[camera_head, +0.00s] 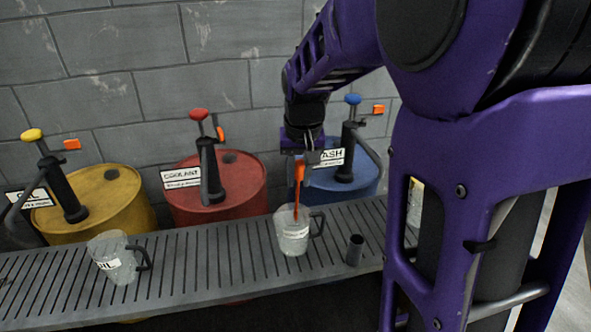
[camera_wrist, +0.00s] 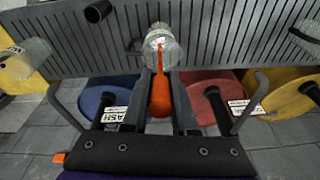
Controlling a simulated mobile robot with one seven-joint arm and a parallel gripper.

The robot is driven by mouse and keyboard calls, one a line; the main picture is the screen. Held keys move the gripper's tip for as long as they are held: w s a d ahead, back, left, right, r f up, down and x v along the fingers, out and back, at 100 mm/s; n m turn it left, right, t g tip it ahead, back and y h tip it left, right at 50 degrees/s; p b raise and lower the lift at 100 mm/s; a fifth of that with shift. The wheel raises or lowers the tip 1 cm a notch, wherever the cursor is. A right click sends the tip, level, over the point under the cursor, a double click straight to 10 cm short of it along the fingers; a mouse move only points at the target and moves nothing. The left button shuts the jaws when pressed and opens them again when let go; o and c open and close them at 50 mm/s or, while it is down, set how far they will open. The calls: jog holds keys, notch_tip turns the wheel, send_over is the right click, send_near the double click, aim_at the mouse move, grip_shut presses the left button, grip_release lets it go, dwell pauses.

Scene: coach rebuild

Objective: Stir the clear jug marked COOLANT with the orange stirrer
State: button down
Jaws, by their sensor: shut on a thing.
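A clear jug (camera_head: 293,238) with a dark handle stands upright on the slatted bench in front of the red and blue drums. Its small label is too blurred to read. The orange stirrer (camera_head: 299,178) hangs nearly upright, with its thin lower shaft reaching into this jug. My gripper (camera_head: 301,160) is shut on the stirrer's thick upper part, above the jug's rim. In the wrist view the orange handle (camera_wrist: 161,98) sits between my fingers (camera_wrist: 160,88), and the shaft runs into the jug (camera_wrist: 163,46). The stirrer's tip is hard to make out.
A clear jug marked OIL (camera_head: 115,262) stands at left on the slatted bench (camera_head: 200,270). A dark open cup (camera_head: 355,250) stands right of the near jug. Another clear jug (camera_wrist: 25,62) shows in the wrist view. Yellow (camera_head: 105,205), red (camera_head: 230,190) and blue drums with pumps stand behind.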

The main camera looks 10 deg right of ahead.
aim_at(296, 209)
jog(key=shift+w+f+b, duration=0.25)
jog(key=shift+f+b, duration=0.35)
jog(key=shift+f, duration=0.65)
jog(key=shift+w+f, duration=0.35)
jog(key=shift+f, duration=1.3)
jog(key=shift+w+f, duration=0.35)
jog(key=shift+f, duration=1.25)
jog(key=shift+w+f, duration=0.35)
jog(key=shift+f, duration=1.3)
